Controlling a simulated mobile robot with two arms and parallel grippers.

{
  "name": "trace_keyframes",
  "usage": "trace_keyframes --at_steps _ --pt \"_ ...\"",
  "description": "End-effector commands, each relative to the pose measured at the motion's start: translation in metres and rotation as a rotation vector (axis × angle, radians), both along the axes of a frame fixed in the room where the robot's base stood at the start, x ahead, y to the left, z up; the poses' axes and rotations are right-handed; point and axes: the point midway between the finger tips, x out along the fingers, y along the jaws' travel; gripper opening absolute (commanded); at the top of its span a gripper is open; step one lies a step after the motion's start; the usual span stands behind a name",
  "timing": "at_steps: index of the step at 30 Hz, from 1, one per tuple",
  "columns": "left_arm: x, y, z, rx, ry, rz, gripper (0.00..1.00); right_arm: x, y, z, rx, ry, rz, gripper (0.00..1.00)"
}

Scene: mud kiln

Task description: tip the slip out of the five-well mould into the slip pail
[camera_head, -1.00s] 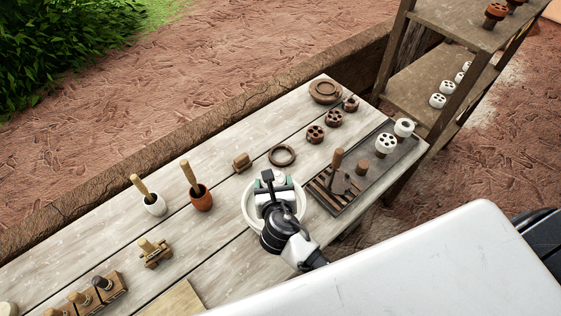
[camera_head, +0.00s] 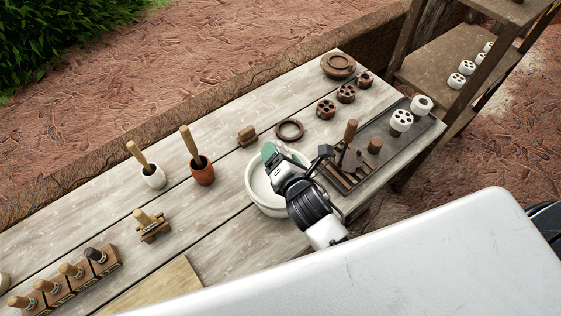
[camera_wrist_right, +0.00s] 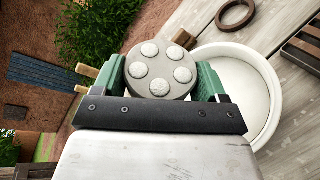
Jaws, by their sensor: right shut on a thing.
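The five-well mould (camera_wrist_right: 160,88) is a round grey block whose five wells show white slip. My right gripper (camera_wrist_right: 161,70) is shut on it, with a green finger on each side. In the right wrist view the welled face is toward the camera. In the head view my right gripper (camera_head: 276,158) is over the slip pail (camera_head: 262,203), tilted, and mostly hides the mould. The pail is a white round tub with pale slip inside; it also shows in the right wrist view (camera_wrist_right: 275,82), behind and right of the mould. My left gripper is not in view.
A slatted tray (camera_head: 378,160) with a wooden-handled tool lies right of the pail. A brown ring (camera_head: 289,130) and small wooden block (camera_head: 246,135) lie behind. Pestles stand in a white pot (camera_head: 153,177) and a red pot (camera_head: 202,172). Bare boards lie left of the pail.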

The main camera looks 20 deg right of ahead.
Motion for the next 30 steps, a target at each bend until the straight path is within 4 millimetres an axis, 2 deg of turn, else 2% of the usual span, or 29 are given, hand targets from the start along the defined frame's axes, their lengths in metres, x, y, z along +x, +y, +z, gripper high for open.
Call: trace_keyframes --at_steps 1,15,22,30 --pt "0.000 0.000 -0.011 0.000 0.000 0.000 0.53 0.000 0.000 -0.005 0.036 -0.012 -0.001 0.49" --pt "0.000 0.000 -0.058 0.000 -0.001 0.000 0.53 0.000 -0.001 -0.005 0.329 -0.088 0.000 0.49" --pt "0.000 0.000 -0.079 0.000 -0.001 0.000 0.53 0.000 -0.001 -0.007 0.730 -0.192 -0.001 0.49" --pt "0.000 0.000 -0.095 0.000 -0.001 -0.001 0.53 0.000 0.000 -0.004 0.985 -0.259 0.000 0.49"
